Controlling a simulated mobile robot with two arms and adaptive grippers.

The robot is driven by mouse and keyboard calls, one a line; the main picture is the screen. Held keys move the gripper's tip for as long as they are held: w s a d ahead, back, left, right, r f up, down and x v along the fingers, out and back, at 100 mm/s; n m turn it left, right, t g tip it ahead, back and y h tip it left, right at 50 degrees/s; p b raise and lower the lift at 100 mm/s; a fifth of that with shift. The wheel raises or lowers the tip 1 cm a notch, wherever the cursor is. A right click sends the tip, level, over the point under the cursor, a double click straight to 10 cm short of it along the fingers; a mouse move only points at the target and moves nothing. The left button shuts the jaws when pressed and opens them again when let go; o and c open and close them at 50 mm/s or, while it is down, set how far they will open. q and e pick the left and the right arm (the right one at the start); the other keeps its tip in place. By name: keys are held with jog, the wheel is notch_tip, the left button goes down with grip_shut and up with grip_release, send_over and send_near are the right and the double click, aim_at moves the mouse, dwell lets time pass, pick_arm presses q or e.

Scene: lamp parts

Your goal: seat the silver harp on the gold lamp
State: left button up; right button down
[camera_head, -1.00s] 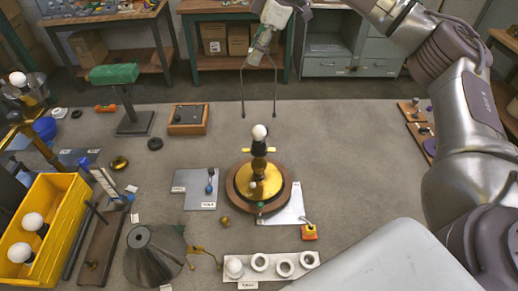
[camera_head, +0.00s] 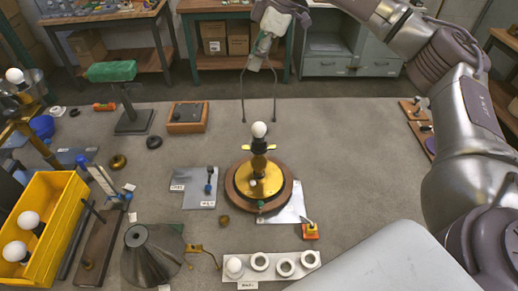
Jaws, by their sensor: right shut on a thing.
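The gold lamp (camera_head: 272,186) stands upright on a round wooden base in the middle of the table. A white bulb (camera_head: 259,130) tops it, with small yellow wings (camera_head: 272,148) showing on either side of its neck. The silver harp (camera_head: 243,98) is a thin wire loop hanging upright with its two legs down. My right gripper (camera_head: 258,60) is shut on the harp's top. The leg ends appear just above and to either side of the bulb's height; the depth gap to the lamp is hard to judge. My left gripper is not in view.
A green-topped stand (camera_head: 112,72) and a wooden box (camera_head: 187,116) stand behind left. A yellow bin (camera_head: 62,215) with bulbs, a grey cone shade (camera_head: 152,258) and a tray of white rings (camera_head: 312,258) lie nearer.

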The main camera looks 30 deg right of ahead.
jog(key=shift+f, duration=0.55)
jog(key=shift+f+b, duration=1.3)
jog(key=shift+f, duration=0.6)
notch_tip(320, 180, down, 4)
jog(key=shift+r+b, duration=0.25)
jog(key=shift+b, duration=0.7)
jog(key=shift+f+b, duration=0.3)
jog(key=shift+f, duration=0.45)
jog(key=shift+s+f, duration=0.1)
jog(key=shift+f, duration=0.4)
dwell(0.9)
